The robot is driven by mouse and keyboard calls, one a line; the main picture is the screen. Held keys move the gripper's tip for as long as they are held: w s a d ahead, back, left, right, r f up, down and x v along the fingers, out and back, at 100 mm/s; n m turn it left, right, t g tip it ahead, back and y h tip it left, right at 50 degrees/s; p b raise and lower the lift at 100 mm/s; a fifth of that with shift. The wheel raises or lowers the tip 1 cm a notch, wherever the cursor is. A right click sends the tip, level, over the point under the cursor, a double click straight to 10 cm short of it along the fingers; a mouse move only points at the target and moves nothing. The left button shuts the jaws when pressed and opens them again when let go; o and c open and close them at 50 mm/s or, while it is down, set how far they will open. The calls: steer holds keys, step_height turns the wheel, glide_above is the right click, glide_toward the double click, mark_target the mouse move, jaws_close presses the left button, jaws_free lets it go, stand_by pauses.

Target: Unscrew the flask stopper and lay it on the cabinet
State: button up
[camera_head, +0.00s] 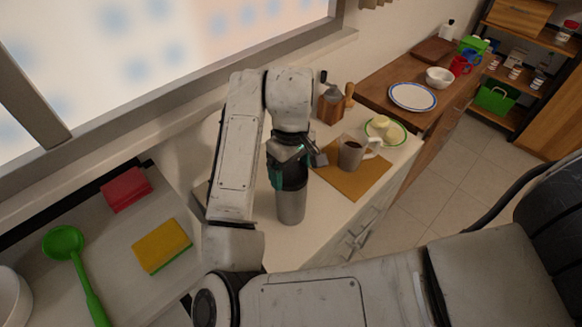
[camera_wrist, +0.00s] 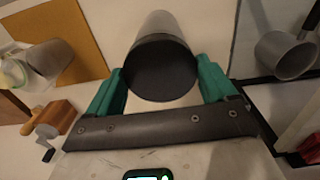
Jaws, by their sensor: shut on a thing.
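The flask (camera_head: 291,207) is a grey metallic cylinder standing upright on the white cabinet top (camera_head: 328,215). Its stopper (camera_wrist: 162,70) is dark and round, and sits at the end of the grey flask body (camera_wrist: 160,24) in the wrist view. My gripper (camera_head: 290,177) is above the flask, pointing down. In the wrist view its teal fingers (camera_wrist: 162,82) stand on both sides of the stopper, shut on it. The stopper appears to be on the flask; I cannot tell how far it is turned. My arm hides part of the cabinet top.
A brown board (camera_head: 365,185) with a grey mug (camera_head: 350,153) lies right of the flask. A yellow sponge (camera_head: 162,246), red sponge (camera_head: 126,188) and green ladle (camera_head: 78,265) lie left. Cabinet top near the flask is bare.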

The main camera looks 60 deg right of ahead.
steer(key=n, duration=0.5)
steer(key=n, duration=0.5)
steer(key=shift+d+n, duration=0.1)
steer(key=shift+n, duration=0.3)
steer(key=o, duration=0.7)
steer(key=shift+n, duration=0.5)
steer(key=shift+r, duration=0.1)
steer(key=c, duration=0.4)
